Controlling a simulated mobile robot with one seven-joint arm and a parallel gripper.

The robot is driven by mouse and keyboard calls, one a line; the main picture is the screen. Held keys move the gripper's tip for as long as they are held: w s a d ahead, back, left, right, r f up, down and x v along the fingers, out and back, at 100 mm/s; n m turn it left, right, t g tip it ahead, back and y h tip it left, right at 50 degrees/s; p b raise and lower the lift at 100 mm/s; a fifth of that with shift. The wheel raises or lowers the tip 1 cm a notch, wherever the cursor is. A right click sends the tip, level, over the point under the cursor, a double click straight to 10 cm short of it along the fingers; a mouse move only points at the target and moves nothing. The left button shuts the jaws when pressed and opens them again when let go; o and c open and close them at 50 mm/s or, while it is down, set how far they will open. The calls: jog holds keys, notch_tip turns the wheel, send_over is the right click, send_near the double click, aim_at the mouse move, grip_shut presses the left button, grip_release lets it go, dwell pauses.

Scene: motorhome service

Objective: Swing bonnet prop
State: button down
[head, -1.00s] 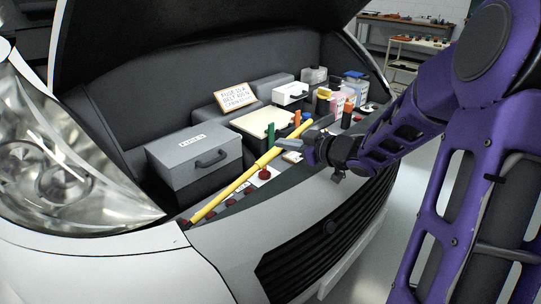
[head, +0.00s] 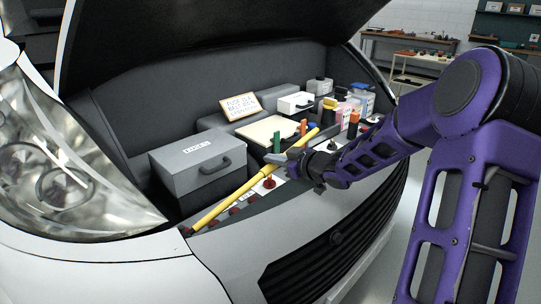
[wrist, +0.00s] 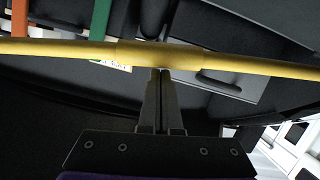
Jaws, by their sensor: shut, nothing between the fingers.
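The yellow bonnet prop (head: 228,204) lies slantwise along the front edge of the engine bay, under the raised bonnet (head: 200,45). My gripper (head: 272,158) is close beside the prop's upper part in the head view. In the wrist view the prop (wrist: 215,57) crosses the picture from left to right. The shut fingers (wrist: 164,75) reach up to its thicker sleeve, with nothing between them. I cannot tell whether the tips touch the prop.
A grey case (head: 197,165) with a handle stands behind the prop. Green and orange upright items (head: 277,142) stand close to my gripper. A sign (head: 240,106), a white box (head: 295,103) and several bottles sit further back. The headlight (head: 65,170) is at left.

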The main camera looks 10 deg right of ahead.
dwell(0.3)
jog(key=shift+m, duration=0.8)
jog(key=shift+s+d+f+p, duration=0.1)
jog(key=shift+d+f+p, duration=0.15)
jog(key=shift+f, duration=0.5)
jog(key=shift+s+d+f+p, duration=0.1)
jog(key=shift+d+f+p, duration=0.15)
jog(key=shift+f, duration=0.45)
jog(key=shift+s+d+f+p, duration=0.1)
jog(key=shift+d+f+p, duration=0.15)
jog(key=shift+f, duration=0.5)
